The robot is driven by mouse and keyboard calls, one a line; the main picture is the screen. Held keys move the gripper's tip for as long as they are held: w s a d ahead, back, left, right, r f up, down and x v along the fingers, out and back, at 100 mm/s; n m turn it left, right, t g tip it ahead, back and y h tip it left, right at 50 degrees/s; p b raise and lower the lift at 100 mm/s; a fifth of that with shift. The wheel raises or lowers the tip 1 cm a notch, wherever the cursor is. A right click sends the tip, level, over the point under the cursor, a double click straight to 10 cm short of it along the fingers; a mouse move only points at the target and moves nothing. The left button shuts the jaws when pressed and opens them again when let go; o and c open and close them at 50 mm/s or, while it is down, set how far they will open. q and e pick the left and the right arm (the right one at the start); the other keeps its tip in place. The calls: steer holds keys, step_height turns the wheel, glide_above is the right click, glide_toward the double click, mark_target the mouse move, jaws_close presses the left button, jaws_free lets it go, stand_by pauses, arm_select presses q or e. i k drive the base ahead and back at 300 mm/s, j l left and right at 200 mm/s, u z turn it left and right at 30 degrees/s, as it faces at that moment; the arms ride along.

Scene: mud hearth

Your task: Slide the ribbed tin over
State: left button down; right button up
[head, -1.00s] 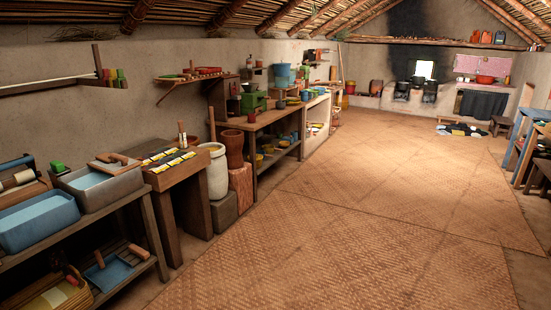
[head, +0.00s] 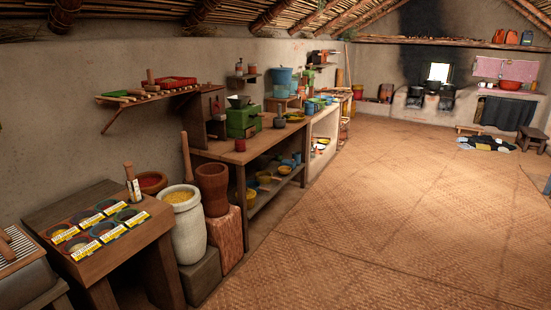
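I cannot make out a ribbed tin for certain at this distance. Small cups and containers stand on the long wooden counter (head: 222,151) along the left wall, too small to tell apart. A green hand mill (head: 243,119) and a blue bucket (head: 283,80) are on or near that counter. Bowls and cups (head: 265,178) sit on its lower shelf. Neither of my grippers is in view.
A low wooden table (head: 158,222) with labelled bowls is at the near left. A white grain jar (head: 188,232) and a brown mortar (head: 212,187) stand beyond it. Woven floor matting (head: 370,220) is clear to the right. A hearth (head: 412,118) is at the back.

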mark_target(240, 142)
steer(key=i, duration=2.3)
